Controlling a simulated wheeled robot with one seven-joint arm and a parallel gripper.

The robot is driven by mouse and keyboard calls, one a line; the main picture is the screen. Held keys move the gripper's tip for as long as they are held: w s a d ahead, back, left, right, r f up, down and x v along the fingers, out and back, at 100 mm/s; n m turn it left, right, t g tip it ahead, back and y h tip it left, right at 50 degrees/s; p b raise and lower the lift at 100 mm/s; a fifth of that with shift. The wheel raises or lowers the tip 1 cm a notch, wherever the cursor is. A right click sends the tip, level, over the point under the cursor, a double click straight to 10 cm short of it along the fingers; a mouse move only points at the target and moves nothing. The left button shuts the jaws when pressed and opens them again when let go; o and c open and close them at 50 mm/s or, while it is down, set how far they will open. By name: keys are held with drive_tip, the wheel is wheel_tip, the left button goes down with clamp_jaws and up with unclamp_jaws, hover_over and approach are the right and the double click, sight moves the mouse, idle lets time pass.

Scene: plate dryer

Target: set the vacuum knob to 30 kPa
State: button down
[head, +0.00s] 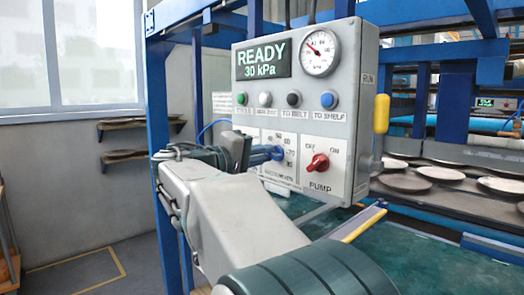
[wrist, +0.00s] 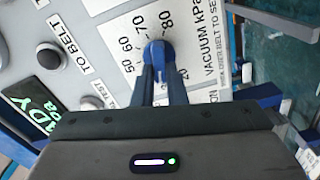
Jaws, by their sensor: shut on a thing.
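The blue vacuum knob (wrist: 156,50) sits on a white dial plate on the control box, marked "VACUUM kPa". It also shows in the head view (head: 277,153), partly covered by my gripper. My gripper (wrist: 155,72) is shut on the knob, one finger on each side. The marks 50, 60, 70 and 80 show in the wrist view, with 20 at the lower right; the others are hidden by the fingers. I cannot tell where the knob points. The display (head: 263,62) reads "READY 30 kPa". The round gauge (head: 320,53) has its red needle toward the upper left.
A red pump knob (head: 317,163) between OFF and ON is just right of my gripper. A row of push buttons, including a blue one (head: 328,100), lies above. A yellow handle (head: 381,113) is on the box's right side. Racks with plates (head: 438,172) stand at right.

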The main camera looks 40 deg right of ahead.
drive_tip(key=shift+f+n, duration=0.1)
drive_tip(key=shift+n, duration=0.4)
drive_tip(key=c, duration=1.5)
unclamp_jaws()
drive_tip(key=shift+o, duration=0.2)
drive_tip(key=shift+a, duration=0.1)
drive_tip(key=s+a+p, duration=0.1)
drive_tip(key=a, duration=1.2)
drive_tip(key=shift+a, duration=0.35)
